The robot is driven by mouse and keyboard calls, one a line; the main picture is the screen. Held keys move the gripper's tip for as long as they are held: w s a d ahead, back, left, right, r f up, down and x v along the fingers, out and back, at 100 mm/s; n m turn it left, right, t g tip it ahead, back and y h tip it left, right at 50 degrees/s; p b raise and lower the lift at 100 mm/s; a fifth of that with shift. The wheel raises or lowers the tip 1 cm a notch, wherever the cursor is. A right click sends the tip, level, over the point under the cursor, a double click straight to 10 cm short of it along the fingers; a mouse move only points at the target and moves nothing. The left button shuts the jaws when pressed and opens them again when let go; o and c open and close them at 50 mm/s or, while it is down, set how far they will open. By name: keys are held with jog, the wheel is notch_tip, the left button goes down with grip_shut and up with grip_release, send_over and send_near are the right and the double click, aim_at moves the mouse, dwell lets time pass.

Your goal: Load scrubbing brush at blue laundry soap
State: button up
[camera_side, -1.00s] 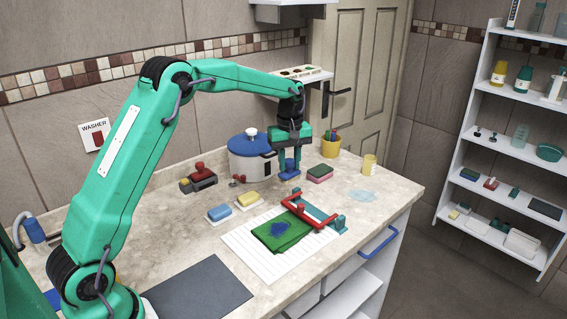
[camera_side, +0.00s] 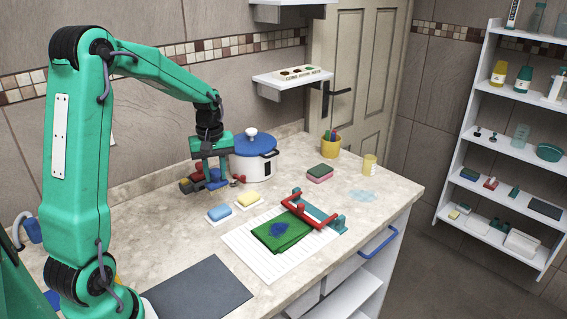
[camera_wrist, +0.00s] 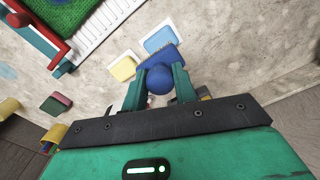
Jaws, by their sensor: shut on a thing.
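My gripper (camera_side: 213,172) is shut on the scrubbing brush (camera_side: 216,185), which has a blue body and a round blue knob. The brush (camera_wrist: 160,56) also shows between the fingers in the wrist view. The blue laundry soap (camera_side: 220,213), a light blue block on a white dish, lies on the counter just below the brush in the side view. In the wrist view the soap (camera_wrist: 158,38) shows just beyond the brush, partly covered by it. The brush appears to hang above the counter; I cannot tell the exact gap to the soap.
A yellow soap (camera_side: 248,198) sits on its dish right beside the blue one. A blue-lidded pot (camera_side: 254,165) stands behind. A green cloth (camera_side: 283,232) with a blue stain lies on a white ribbed board, by a red frame (camera_side: 300,208). A dark slate mat (camera_side: 200,288) lies in front.

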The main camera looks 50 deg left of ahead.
aim_at(217, 192)
jog(key=shift+f, duration=0.1)
jog(key=shift+f, duration=2.9)
jog(key=shift+f, duration=0.65)
dwell(0.9)
jog(key=shift+r, duration=0.1)
jog(key=shift+r, duration=3.5)
jog(key=shift+w+d+r+m, duration=0.15)
jog(key=shift+w+d+m, duration=0.1)
jog(key=shift+d+m, duration=0.3)
jog(key=w+d+r+m, duration=0.1)
jog(key=d+r+m, duration=0.2)
jog(key=d+m, duration=0.3)
jog(key=w+d+r+m, duration=0.1)
jog(key=d+r+m, duration=0.2)
jog(key=d, duration=1)
jog(key=m, duration=0.3)
jog(key=shift+w+d, duration=0.2)
jog(key=shift+w, duration=0.2)
